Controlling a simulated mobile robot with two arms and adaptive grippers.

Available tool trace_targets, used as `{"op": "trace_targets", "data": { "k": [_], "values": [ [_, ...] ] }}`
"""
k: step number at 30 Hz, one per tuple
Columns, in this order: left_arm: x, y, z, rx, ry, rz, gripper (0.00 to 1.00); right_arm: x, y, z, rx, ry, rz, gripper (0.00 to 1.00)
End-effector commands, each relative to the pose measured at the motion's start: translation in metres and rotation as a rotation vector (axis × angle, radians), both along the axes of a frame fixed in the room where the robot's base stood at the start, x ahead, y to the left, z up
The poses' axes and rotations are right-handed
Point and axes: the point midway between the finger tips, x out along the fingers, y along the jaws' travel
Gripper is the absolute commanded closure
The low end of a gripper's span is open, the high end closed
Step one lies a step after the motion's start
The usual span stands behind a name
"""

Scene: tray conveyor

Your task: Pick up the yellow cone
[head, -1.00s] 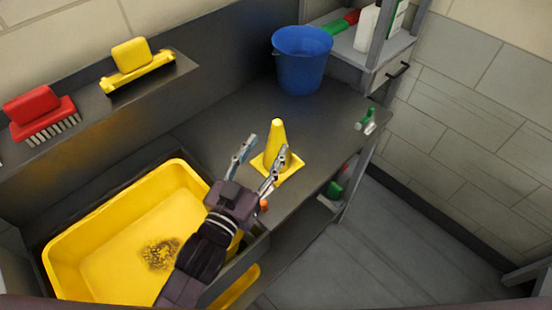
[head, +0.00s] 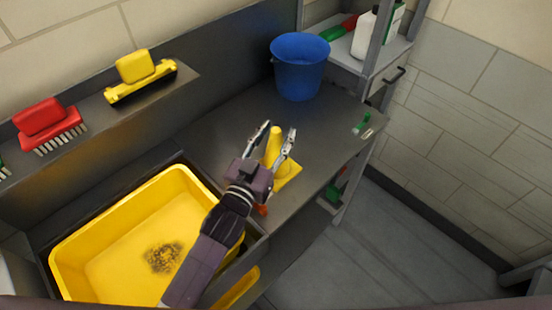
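The yellow cone (head: 273,146) stands upright on the dark metal counter (head: 330,125), to the right of the yellow basin. Its square base (head: 288,174) shows at the lower right. My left gripper (head: 276,132) is open, with one finger on each side of the cone's upper part. The gripper body hides part of the cone's lower left side. I cannot tell whether the fingers touch the cone. My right gripper is not in view.
A blue bucket (head: 300,66) stands behind the cone. A yellow basin (head: 110,230) is at lower left. A red brush (head: 42,120) and a yellow brush (head: 138,74) sit on the ledge. A small green-and-white item (head: 362,124) lies near the counter's right edge.

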Motion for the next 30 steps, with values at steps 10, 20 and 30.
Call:
{"op": "trace_targets", "data": {
  "k": [10, 20, 30],
  "values": [
    [0.0, 0.0, 0.0, 0.0, 0.0, 0.0, 1.0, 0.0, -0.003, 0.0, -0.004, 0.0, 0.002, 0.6],
    [0.0, 0.0, 0.001, 0.0, -0.001, 0.0, 1.0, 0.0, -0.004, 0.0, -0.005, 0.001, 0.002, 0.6],
    [0.0, 0.0, 0.025, -0.001, -0.006, -0.001, 1.0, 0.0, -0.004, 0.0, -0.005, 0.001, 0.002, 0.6]
  ]
}}
